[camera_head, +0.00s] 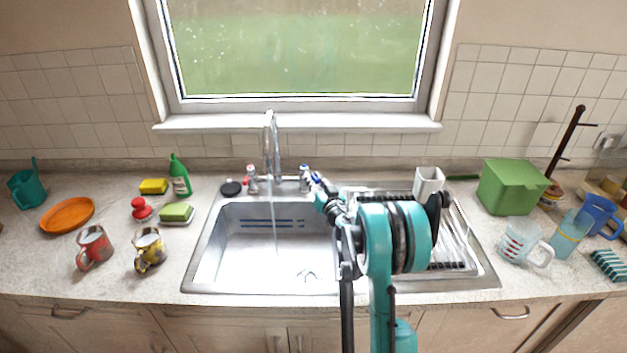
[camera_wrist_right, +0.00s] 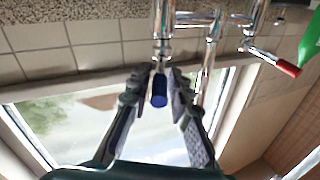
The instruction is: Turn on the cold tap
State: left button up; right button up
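The tap spout (camera_head: 272,140) stands behind the sink (camera_head: 240,250), and a thin pale stream of water appears to run from it into the basin. The cold tap (camera_head: 304,175) is right of the spout; its blue-tipped lever (camera_wrist_right: 159,90) points toward the right wrist camera. The hot tap (camera_head: 251,180) is left of the spout, and its red-tipped lever also shows in the wrist view (camera_wrist_right: 288,68). My right gripper (camera_head: 322,190) is at the cold tap; its fingers (camera_wrist_right: 160,78) are drawn in close on both sides of the blue-tipped lever. My left gripper is out of view.
A drying rack (camera_head: 447,265) with a white cup (camera_head: 428,181) lies right of the basin. A green box (camera_head: 512,187) and a measuring jug (camera_head: 522,240) stand further right. Sponges (camera_head: 176,213), a green bottle (camera_head: 179,176) and mugs (camera_head: 94,247) are on the left.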

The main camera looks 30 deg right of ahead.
jog(key=shift+o, duration=0.4)
jog(key=s+a, duration=0.2)
jog(key=s, duration=0.9)
jog(key=shift+s, duration=0.4)
jog(key=s+a+r+m+g+h, duration=0.2)
jog(key=s+a+r+h, duration=0.25)
jog(key=r, duration=0.55)
jog(key=s+a+f+n+g+y, duration=0.3)
jog(key=s+a+f, duration=0.3)
jog(key=s+a, duration=0.4)
jog(key=s+a+f+n+g+y, duration=0.3)
jog(key=s+a+f+g+y, duration=0.1)
jog(key=s+a, duration=0.6)
notch_tip(320, 180, down, 2)
jog(key=a+g, duration=0.1)
jog(key=a, duration=0.1)
jog(key=shift+s+a+f+g+y, duration=0.2)
jog(key=shift+s+a+g+y, duration=0.1)
jog(key=shift+s+g+y, duration=0.1)
